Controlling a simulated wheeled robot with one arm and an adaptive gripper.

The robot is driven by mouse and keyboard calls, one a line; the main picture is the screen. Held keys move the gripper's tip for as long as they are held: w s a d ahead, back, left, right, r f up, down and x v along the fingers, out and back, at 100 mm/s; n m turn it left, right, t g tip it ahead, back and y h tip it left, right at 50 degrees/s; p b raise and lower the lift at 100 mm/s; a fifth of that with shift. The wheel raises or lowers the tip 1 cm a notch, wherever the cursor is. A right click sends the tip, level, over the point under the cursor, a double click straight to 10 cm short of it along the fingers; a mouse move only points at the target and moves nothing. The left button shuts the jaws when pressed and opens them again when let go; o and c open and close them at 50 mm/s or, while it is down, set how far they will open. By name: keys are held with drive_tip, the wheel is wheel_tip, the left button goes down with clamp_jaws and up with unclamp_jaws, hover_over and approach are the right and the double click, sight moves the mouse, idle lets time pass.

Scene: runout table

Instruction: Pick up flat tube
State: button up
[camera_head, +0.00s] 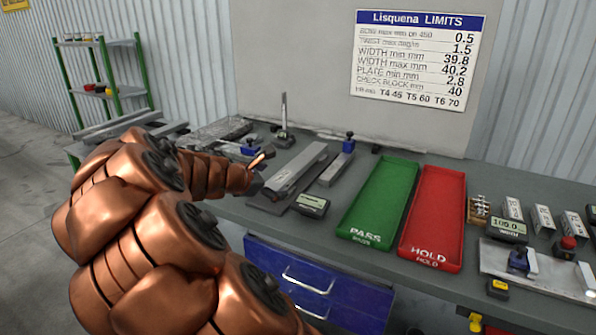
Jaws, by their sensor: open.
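A long grey metal piece that looks like the flat tube (299,171) lies on a dark plate (272,204) on the workbench, in the middle of the head view. It runs from front left to back right. My gripper (265,156) is at the end of my copper-coloured arm, just left of this piece. It is small in the picture. Its fingers are open, and I see nothing between them. It appears apart from the piece, but its exact height is unclear. My arm hides part of the bench's left side.
A small display (312,204) sits in front. A green PASS tray (379,201) and red HOLD tray (434,216) stand further right, both empty. Gauges and blocks crowd the right end.

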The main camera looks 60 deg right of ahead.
sight(284, 175)
drive_tip(key=w+d+f+n, duration=0.1)
drive_tip(key=w+d+n, duration=0.1)
drive_tip(key=w+d+f+n+t, duration=0.1)
drive_tip(key=w+d+f+n, duration=0.1)
drive_tip(key=d+n, duration=0.1)
drive_tip(key=w+d+f+n+h, duration=0.1)
drive_tip(key=w+d+f+n, duration=0.1)
drive_tip(key=d, duration=0.1)
drive_tip(key=shift+d+n+t+b, duration=0.15)
drive_tip(key=shift+n+t+b, duration=0.15)
drive_tip(key=shift+t+b, duration=0.1)
drive_tip(key=shift+p+x, duration=0.45)
drive_tip(key=shift+x, duration=3.25)
clamp_jaws()
drive_tip(key=shift+r, duration=0.15)
